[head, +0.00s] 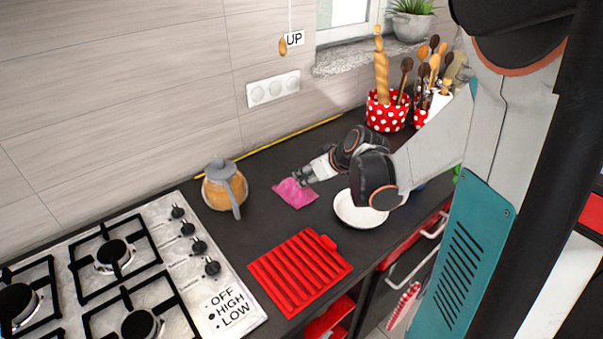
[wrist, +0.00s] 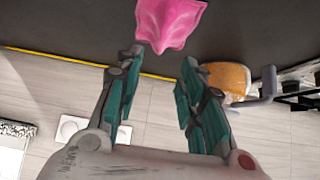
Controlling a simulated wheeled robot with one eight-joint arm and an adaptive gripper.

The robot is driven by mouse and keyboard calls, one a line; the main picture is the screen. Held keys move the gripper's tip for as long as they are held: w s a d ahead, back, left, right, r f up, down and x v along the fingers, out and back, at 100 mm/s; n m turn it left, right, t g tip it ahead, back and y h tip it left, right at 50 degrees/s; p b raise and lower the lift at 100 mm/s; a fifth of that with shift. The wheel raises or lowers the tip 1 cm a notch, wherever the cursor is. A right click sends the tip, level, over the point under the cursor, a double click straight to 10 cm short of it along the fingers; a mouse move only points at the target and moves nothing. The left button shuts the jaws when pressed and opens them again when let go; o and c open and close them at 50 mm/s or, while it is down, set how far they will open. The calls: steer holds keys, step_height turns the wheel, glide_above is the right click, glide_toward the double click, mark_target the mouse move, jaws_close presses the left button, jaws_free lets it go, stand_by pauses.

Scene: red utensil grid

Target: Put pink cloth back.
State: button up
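The pink cloth (head: 295,194) is on the dark countertop, between the orange-brown jug and the white plate. My gripper (head: 303,175) is low over the counter at the cloth's upper right edge. In the wrist view, the cloth (wrist: 168,22) is crumpled, with raised folds, just beyond the fingertips. My gripper (wrist: 163,56) shows there with its two fingers apart and nothing clamped between them. I cannot tell whether a fingertip touches the cloth.
The jug (head: 224,187) stands left of the cloth. The white plate (head: 358,210) lies right, partly under my arm. A red utensil grid (head: 299,272) lies in front, beside the stove (head: 125,265). Red dotted pots (head: 387,111) with utensils stand behind. A yellow strip (head: 270,146) runs along the wall.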

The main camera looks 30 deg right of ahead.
steer(key=shift+v, duration=1.1)
